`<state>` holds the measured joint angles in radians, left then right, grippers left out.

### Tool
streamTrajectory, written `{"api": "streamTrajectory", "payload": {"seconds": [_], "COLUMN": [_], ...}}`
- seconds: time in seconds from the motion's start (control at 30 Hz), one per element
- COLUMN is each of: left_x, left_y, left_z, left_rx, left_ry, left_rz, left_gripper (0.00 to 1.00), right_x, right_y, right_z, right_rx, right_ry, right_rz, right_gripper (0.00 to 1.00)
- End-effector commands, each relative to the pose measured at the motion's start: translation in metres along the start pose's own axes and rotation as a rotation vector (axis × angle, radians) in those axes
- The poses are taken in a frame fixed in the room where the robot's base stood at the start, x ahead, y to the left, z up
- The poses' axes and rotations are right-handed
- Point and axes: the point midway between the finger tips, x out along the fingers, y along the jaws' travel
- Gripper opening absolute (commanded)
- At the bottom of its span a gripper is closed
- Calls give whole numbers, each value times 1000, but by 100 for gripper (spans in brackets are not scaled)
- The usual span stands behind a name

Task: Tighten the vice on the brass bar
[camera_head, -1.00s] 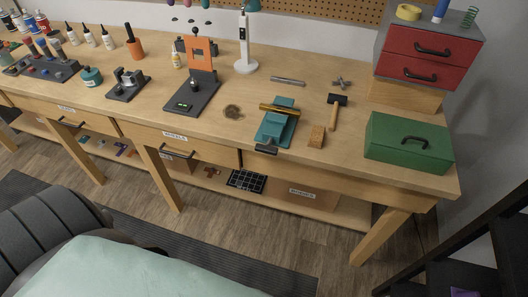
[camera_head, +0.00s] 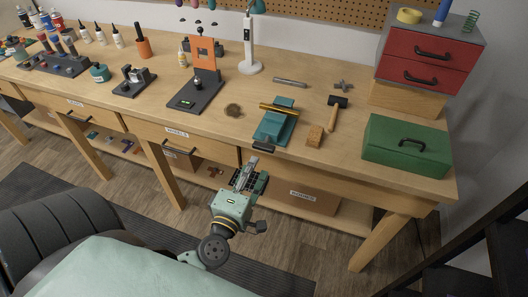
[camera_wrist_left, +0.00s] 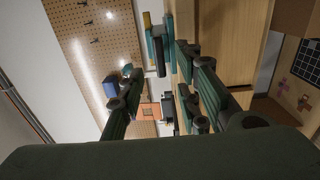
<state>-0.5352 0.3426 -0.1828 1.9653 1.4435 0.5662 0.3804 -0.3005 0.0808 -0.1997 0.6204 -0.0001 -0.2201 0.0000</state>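The teal vice (camera_head: 272,128) stands near the front edge of the workbench, with the brass bar (camera_head: 280,109) lying across its top. A dark handle piece (camera_head: 263,147) is at the vice's front, by the bench edge. In the left wrist view the vice (camera_wrist_left: 155,50) and the yellowish bar (camera_wrist_left: 147,19) show beyond the fingers. My left gripper (camera_head: 251,162) is just in front of the bench edge, below and near the handle, apart from the vice. In the left wrist view its fingers (camera_wrist_left: 160,95) are spread with nothing between them. My right gripper is not in view.
A green toolbox (camera_head: 406,148) stands farther right. A dark stand with an orange upright (camera_head: 206,60) is to the left. A drawer handle (camera_head: 176,153) juts from the bench front.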

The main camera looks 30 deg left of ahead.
Motion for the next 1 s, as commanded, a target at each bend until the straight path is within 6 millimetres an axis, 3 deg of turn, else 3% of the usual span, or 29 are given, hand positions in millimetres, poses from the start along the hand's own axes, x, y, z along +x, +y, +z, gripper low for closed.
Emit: {"api": "streamTrajectory", "payload": {"seconds": [0.5,0.87,1.0], "left_x": [70,76,76], "left_y": [2,1,1], "left_z": [0,0,0], "left_rx": [0,1,1], "left_ry": [0,0,0], "left_rz": [2,1,1], "left_gripper": [31,31,19], "right_x": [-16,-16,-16], "right_y": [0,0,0], "right_z": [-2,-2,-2], "right_rx": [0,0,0], "right_ry": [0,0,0], "right_rz": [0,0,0], "right_gripper": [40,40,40]}}
